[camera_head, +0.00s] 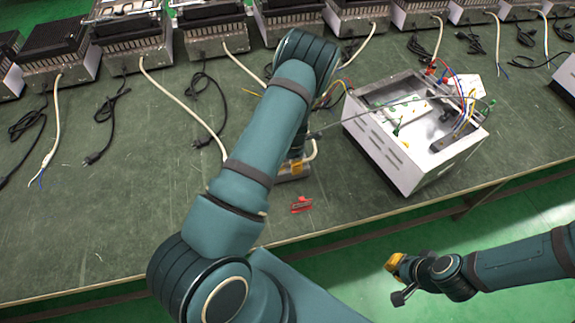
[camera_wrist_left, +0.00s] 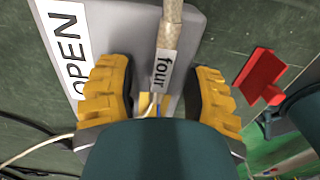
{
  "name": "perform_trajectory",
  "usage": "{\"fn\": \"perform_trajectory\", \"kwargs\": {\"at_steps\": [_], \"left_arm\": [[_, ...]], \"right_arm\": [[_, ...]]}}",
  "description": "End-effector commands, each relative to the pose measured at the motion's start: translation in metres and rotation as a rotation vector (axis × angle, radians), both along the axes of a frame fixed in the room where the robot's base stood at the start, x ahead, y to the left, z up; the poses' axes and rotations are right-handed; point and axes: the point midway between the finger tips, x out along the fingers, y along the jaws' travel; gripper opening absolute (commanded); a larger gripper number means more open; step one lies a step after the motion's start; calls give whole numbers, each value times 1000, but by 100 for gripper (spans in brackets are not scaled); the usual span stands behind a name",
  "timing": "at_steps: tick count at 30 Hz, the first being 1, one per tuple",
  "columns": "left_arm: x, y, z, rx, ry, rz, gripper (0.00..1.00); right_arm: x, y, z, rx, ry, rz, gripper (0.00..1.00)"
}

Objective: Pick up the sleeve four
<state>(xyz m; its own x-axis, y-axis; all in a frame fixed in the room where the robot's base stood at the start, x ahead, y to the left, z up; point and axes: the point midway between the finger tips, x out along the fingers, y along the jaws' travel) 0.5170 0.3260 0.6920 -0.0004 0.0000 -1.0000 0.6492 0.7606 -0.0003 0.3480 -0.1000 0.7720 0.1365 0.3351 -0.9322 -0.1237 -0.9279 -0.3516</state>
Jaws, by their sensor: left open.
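Sleeve four (camera_wrist_left: 162,70) is a small white piece lettered "four" on a tan cable (camera_wrist_left: 171,25) in the left wrist view. It lies over a grey block (camera_wrist_left: 120,22) with an "OPEN" label (camera_wrist_left: 65,45). My left gripper (camera_wrist_left: 160,95) is open, with one yellow finger on each side of the sleeve and a gap to both. In the head view my left gripper (camera_head: 293,168) is low over the table, mostly behind my arm, and the sleeve cannot be made out. My right gripper (camera_head: 396,264) is off the table's front edge; its jaw opening is unclear.
A red clip-like piece (camera_head: 301,204) lies near the table's front edge, right of the left gripper in the wrist view (camera_wrist_left: 260,75). An open metal box (camera_head: 385,150) with wires stands to the right. Several heaters (camera_head: 130,35) with cords line the back. The table's left front is clear.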

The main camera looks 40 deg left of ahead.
Motion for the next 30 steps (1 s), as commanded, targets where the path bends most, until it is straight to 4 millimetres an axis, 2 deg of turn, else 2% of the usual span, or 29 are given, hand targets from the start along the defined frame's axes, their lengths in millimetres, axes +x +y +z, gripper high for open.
{"fn": "perform_trajectory", "kwargs": {"at_steps": [4, 8, 9, 23, 30], "left_arm": [[0, 0, 1, 0, 0, 0, 50], [0, 0, 1, 0, 0, 0, 4], [0, 0, 1, 0, 0, 0, 0], [0, 0, 4, 0, 0, 0, 0], [1, 0, 29, 0, -3, -1, 0]], "right_arm": [[0, 0, 1, 0, 0, 0, 0], [0, 0, 1, 0, 0, 0, 0], [0, 0, 1, 0, 0, 0, 0], [0, 0, 1, 0, 0, 0, 0], [2, 0, 7, 0, -3, -2, 0]]}}
